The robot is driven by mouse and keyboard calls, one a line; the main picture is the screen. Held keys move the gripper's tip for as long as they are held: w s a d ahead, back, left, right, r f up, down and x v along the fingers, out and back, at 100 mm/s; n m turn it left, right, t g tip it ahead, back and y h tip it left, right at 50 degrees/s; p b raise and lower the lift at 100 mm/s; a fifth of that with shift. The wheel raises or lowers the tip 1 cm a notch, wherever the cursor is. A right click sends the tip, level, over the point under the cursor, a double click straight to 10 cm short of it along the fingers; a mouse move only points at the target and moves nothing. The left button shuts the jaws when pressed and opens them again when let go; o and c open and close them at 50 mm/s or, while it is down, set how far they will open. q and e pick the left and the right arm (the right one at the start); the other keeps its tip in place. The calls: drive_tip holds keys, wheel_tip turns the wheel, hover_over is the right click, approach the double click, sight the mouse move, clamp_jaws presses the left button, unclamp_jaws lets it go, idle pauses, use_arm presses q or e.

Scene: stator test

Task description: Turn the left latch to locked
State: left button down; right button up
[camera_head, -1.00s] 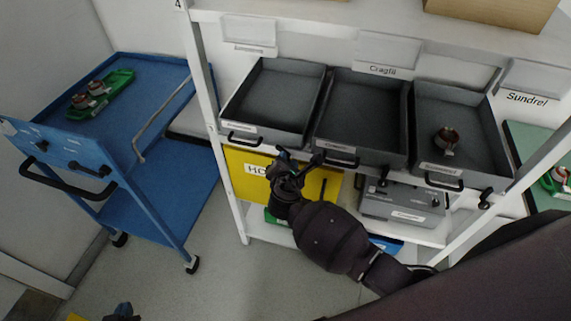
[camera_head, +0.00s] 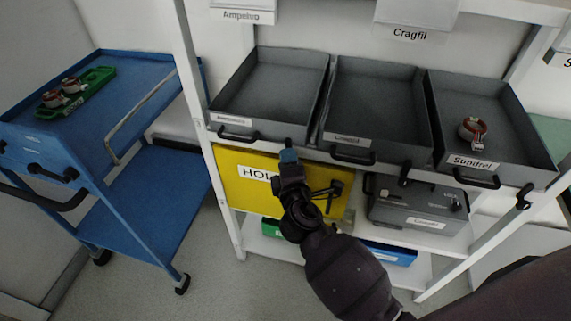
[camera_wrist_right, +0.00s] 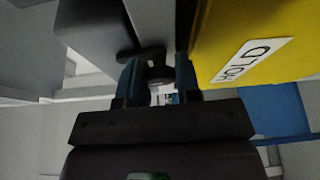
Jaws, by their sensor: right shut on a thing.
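My right gripper (camera_head: 288,156) is at the shelf's front edge, below the gap between the left and middle trays. In the right wrist view its blue fingers (camera_wrist_right: 158,82) are shut on a dark latch (camera_wrist_right: 153,56), which I take to be the left latch. Its lever sticks out just beyond the fingertips; its exact angle is hard to tell. In the head view the gripper hides this latch. Two other black latches show on the same edge, a middle one (camera_head: 405,172) and a right one (camera_head: 524,196). My left gripper is out of view.
Three grey trays stand above, labelled Ampelvo (camera_head: 232,119), Cragfil (camera_head: 346,139) and Sundrel (camera_head: 472,162). A yellow HOLD panel (camera_head: 240,192) is just below the gripper. A grey device (camera_head: 415,207) sits lower right. A blue cart (camera_head: 150,200) stands left.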

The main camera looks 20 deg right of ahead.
drive_tip(key=shift+f+m+b, duration=0.2)
drive_tip(key=shift+m+b, duration=0.2)
drive_tip(key=shift+b, duration=0.15)
drive_tip(key=shift+r, duration=0.15)
drive_tip(key=o, duration=0.9)
drive_tip(key=shift+s, duration=0.1)
drive_tip(key=shift+b+v, duration=0.4)
drive_tip(key=shift+v, duration=4.9)
